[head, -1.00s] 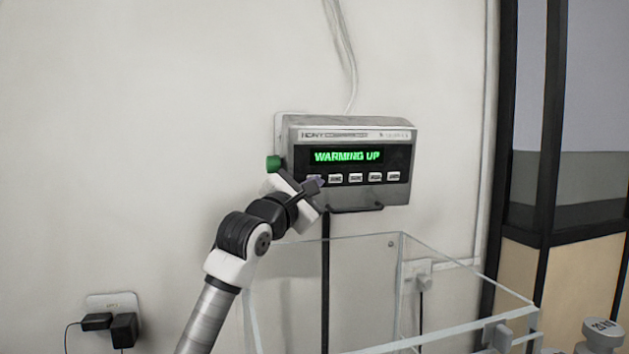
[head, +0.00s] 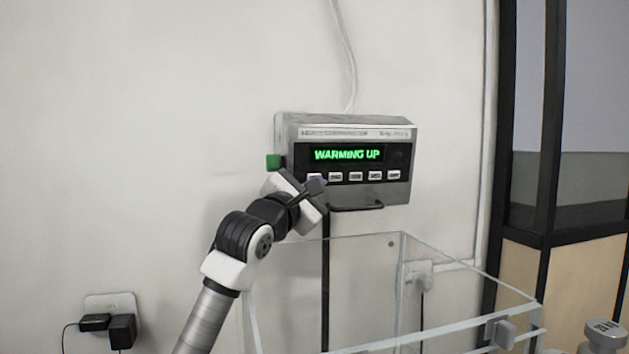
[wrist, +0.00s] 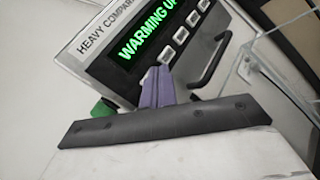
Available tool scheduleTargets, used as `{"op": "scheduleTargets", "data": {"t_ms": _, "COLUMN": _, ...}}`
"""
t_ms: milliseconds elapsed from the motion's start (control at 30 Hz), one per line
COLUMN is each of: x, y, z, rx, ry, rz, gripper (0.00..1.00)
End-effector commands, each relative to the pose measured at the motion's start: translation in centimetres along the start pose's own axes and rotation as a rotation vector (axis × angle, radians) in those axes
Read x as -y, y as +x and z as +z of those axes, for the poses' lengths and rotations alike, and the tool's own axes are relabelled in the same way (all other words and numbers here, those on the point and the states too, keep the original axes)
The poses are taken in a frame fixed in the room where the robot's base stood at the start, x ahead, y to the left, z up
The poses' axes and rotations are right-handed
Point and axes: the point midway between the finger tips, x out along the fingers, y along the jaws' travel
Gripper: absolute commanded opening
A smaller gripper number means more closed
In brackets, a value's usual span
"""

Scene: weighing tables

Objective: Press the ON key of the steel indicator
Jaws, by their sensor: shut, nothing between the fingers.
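The steel indicator (head: 350,133) is a grey box on the wall with a black front. Its display (head: 347,155) reads "WARMING UP" in green. A row of several pale keys (head: 355,176) runs below the display; their labels are too small to read. My gripper (head: 318,184) is at the lower left of the front, by the leftmost key (head: 314,176), which it partly covers. In the wrist view the shut purple fingertips (wrist: 157,88) lie over the key row's near end. I cannot tell whether they touch the panel. The indicator also fills the upper wrist view (wrist: 100,45).
A green knob (head: 273,161) sticks out at the indicator's left side. A black bar handle (head: 357,208) is below it. A clear-walled case (head: 470,285) stands below right. A metal weight (head: 604,333) is at the lower right. Plugs (head: 122,331) sit in a wall socket at the lower left.

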Motion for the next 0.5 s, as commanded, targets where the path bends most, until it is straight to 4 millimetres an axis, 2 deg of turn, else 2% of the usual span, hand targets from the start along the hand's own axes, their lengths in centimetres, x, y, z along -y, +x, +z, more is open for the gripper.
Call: {"op": "scheduleTargets", "data": {"t_ms": 500, "x": 2.5, "y": -3.3, "z": 2.2, "rx": 0.001, "ry": 0.002, "rz": 0.0, "gripper": 0.0}}
